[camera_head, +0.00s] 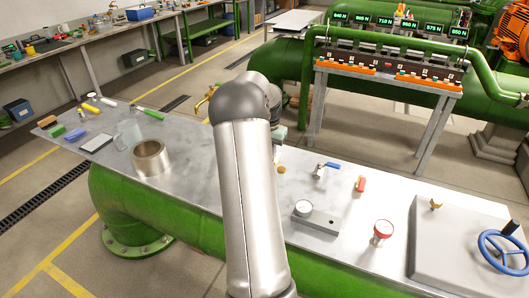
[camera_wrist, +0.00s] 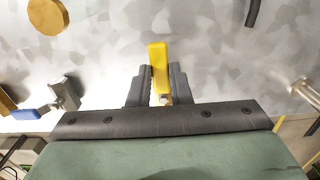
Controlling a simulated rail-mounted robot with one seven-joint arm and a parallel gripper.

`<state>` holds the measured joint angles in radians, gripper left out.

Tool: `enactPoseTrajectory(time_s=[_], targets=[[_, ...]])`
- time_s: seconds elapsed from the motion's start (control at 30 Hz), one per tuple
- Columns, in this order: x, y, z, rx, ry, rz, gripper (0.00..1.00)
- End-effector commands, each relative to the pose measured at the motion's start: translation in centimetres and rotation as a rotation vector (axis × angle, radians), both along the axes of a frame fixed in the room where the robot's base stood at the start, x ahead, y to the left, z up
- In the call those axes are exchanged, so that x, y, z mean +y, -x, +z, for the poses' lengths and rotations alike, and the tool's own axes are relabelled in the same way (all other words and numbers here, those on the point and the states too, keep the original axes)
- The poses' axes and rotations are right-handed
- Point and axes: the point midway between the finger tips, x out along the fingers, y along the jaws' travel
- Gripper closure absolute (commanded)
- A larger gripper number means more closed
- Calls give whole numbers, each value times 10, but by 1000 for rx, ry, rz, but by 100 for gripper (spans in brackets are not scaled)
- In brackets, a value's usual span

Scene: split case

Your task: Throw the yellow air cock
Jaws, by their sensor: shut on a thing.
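The yellow air cock (camera_wrist: 158,58) shows in the wrist view as a yellow lever at the centre. My gripper (camera_wrist: 160,88) has one dark finger on each side of the lever's lower part and is shut on it. The lever's far end sticks out past the fingertips. The cock's body below is mostly hidden. In the head view my arm hides the cock and the fingers.
A blue-handled valve (camera_head: 328,166) and a brass disc (camera_head: 281,169) lie near my arm on the metal bench (camera_head: 200,190). A metal ring (camera_head: 151,160) stands left.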

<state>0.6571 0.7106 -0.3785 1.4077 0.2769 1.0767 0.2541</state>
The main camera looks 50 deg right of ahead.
Motion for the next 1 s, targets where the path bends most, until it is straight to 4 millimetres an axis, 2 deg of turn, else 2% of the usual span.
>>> enactPoseTrajectory(time_s=[0.23, 0.27, 0.33, 0.6, 0.73, 0.87, 1.0], targets=[[0, -1, 1, -4, 2, -2, 100], [0, -1, 1, -4, 2, -2, 79], [0, -1, 1, -4, 2, -1, 60], [0, -1, 1, -2, 1, 0, 60], [0, -1, 8, -4, 2, 0, 60], [-1, -1, 28, -5, 5, 1, 60], [-1, -1, 61, -6, 6, 1, 60]])
